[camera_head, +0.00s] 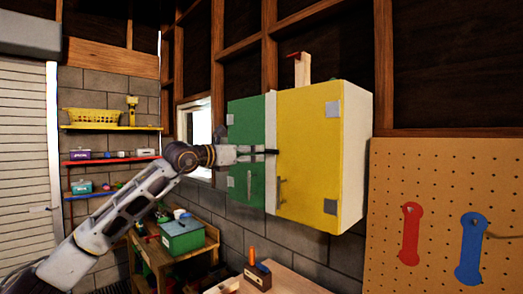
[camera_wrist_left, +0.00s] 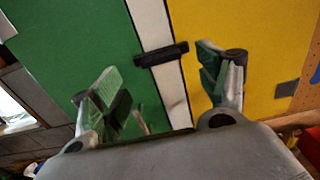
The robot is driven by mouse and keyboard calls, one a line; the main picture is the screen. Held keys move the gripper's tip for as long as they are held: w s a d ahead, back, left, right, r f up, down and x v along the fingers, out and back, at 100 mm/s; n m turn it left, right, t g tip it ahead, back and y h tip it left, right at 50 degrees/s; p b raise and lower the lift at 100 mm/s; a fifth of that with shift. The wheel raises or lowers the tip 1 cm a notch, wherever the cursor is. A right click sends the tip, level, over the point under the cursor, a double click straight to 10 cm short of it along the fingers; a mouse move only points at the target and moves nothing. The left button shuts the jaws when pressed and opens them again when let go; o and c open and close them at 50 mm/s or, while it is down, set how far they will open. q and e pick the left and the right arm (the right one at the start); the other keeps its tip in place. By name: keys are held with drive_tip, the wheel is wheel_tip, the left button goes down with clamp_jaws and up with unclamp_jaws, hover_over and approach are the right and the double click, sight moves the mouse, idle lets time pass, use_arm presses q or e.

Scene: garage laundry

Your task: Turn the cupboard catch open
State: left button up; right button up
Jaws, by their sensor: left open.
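The cupboard (camera_head: 308,120) hangs on the wall with a green door (camera_head: 246,115), a pale centre strip (camera_head: 270,115) and a yellow door (camera_head: 310,160). The catch (camera_wrist_left: 161,54) is a dark bar lying crosswise over the strip, its ends reaching the green and yellow edges. It also shows small in the head view (camera_head: 272,152), partly behind my gripper. My left gripper (camera_wrist_left: 157,76) is open in front of the cupboard, its fingers on either side of the catch, one over green and one over yellow. I cannot tell if they touch it. My right gripper is not in view.
Door handles (camera_head: 249,184) (camera_head: 281,191) sit low beside the strip. A wooden post with a red piece (camera_head: 302,70) stands above the cupboard. A pegboard (camera_head: 440,170) is at right. A workbench with a green box (camera_head: 182,236) is below; shelves (camera_head: 110,127) are at left.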

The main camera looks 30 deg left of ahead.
sight(266, 152)
use_arm(q)
drive_tip(key=p+x, duration=0.2)
drive_tip(key=x, duration=0.4)
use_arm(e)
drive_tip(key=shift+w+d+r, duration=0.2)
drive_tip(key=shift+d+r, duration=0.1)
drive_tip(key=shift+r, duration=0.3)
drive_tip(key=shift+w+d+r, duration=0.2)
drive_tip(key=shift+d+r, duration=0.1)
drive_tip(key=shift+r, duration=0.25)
use_arm(q)
drive_tip(key=c, duration=1)
drive_tip(key=shift+c, duration=0.2)
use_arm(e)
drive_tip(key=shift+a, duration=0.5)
